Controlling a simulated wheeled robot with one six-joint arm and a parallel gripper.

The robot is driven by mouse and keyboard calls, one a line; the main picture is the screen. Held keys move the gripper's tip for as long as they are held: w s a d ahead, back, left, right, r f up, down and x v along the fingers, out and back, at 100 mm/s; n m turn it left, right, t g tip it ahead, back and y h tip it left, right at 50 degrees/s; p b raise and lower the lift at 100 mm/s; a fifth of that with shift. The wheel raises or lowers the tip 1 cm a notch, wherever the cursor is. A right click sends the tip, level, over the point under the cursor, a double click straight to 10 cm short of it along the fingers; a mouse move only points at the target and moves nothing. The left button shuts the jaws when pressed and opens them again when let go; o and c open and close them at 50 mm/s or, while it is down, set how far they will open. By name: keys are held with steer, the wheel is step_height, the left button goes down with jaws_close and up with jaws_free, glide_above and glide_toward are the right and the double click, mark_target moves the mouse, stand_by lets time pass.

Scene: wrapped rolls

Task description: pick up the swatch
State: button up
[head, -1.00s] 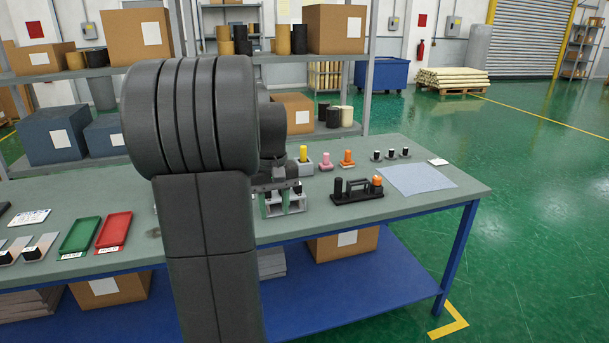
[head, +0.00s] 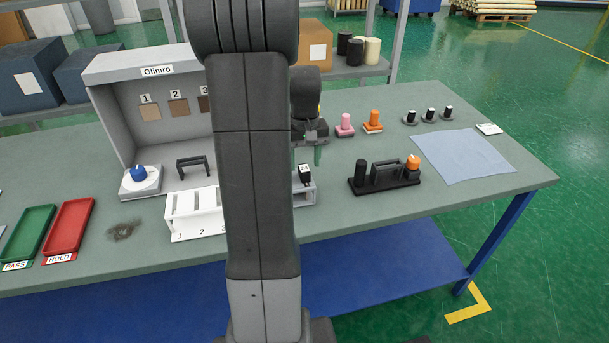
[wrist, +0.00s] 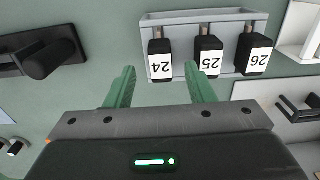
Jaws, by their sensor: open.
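Black tabs with white labels 24 (wrist: 161,62), 25 (wrist: 208,58) and 26 (wrist: 253,50) stand in a grey rack (wrist: 200,17) in the wrist view; their labels appear upside down. One labelled tab (head: 305,174) also shows in the head view, beside my arm. Brown patches numbered 1 (head: 149,112), 2 (head: 179,107) and 3 hang inside the grey Glimro booth (head: 122,75); my arm partly covers patch 3. Which of these is the swatch, I cannot tell. My gripper (wrist: 158,82) is open and empty, its green fingers just short of tabs 24 and 25. It also shows in the head view (head: 306,156).
A white numbered rack (head: 183,228) stands left of my arm. A black holder (head: 385,179) with posts is to the right, near a blue cloth (head: 462,157). Green (head: 27,233) and red (head: 68,227) trays lie at the left. Pink (head: 345,124) and orange (head: 373,121) pieces stand behind.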

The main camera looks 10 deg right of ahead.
mark_target(303, 169)
steer(key=shift+s+f, duration=0.1)
steer(key=shift+f, duration=1.2)
steer(key=c, duration=1.1)
